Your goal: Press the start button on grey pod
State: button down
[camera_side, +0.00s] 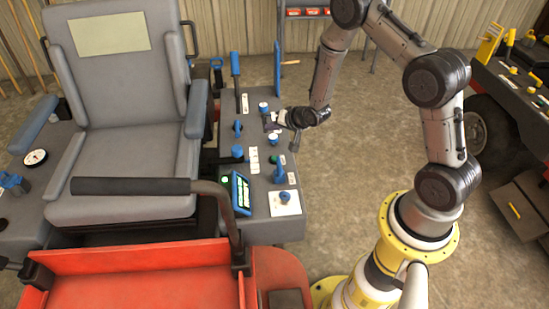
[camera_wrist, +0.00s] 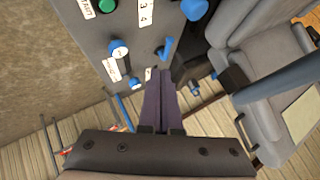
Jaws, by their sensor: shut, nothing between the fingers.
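The grey pod (camera_side: 257,179) is the control console beside the seat; it also shows in the wrist view (camera_wrist: 88,38). A green button (camera_side: 273,138) sits on its top, and shows at the top edge of the wrist view (camera_wrist: 107,5). A white-and-blue knob (camera_wrist: 118,48) stands beside a white label (camera_wrist: 111,69). In the wrist view the fingertips (camera_wrist: 158,71) are right of the labelled knob.
Other blue controls crowd the pod: a lever (camera_side: 238,126), a round knob (camera_side: 238,151) and a far knob (camera_side: 263,106). A tall blue-black lever (camera_side: 235,70) rises behind. A lit screen (camera_side: 241,193) is nearer. The grey seat (camera_side: 122,165) is left; open floor is right.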

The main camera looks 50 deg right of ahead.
aim_at(275, 159)
jog(key=shift+s+d+f+g, duration=0.15)
jog(key=shift+s+f, duration=0.2)
jog(key=shift+f, duration=0.2)
jog(key=shift+s+d+f+g, duration=0.15)
jog(key=shift+s+f, duration=0.15)
jog(key=shift+f, duration=0.2)
jog(key=shift+f, duration=4.4)
jog(key=shift+f, duration=0.4)
jog(key=shift+f, duration=0.4)
jog(key=shift+r, duration=0.8)
